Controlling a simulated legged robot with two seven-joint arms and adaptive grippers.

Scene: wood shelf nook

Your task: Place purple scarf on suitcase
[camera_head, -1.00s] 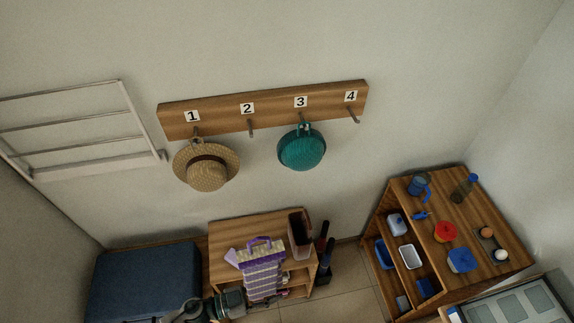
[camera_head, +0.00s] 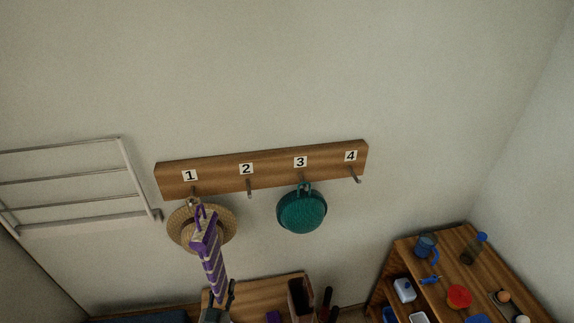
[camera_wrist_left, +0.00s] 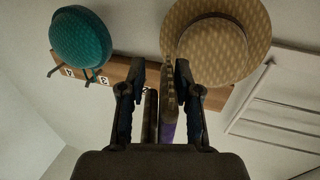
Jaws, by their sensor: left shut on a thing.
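The purple scarf (camera_head: 213,262), striped purple and pale, stretches upward from my left gripper (camera_head: 220,298) and has a loop at its top. In the head view its upper end overlaps the straw hat; I cannot tell whether they touch. In the left wrist view the scarf (camera_wrist_left: 167,130) shows edge-on between the fingers of my left gripper (camera_wrist_left: 160,92), which is shut on it. A dark blue block, apparently the suitcase (camera_head: 150,318), shows only as a strip at the bottom left of the head view. My right gripper is not in view.
The straw hat (camera_head: 187,226) hangs under hook 1 and the teal hat (camera_head: 302,212) under hook 3 of the wooden rack (camera_head: 273,171). Hooks 2 and 4 are bare. A white wall rack (camera_head: 70,188) is at left. A shelf with small items (camera_head: 440,250) is at right.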

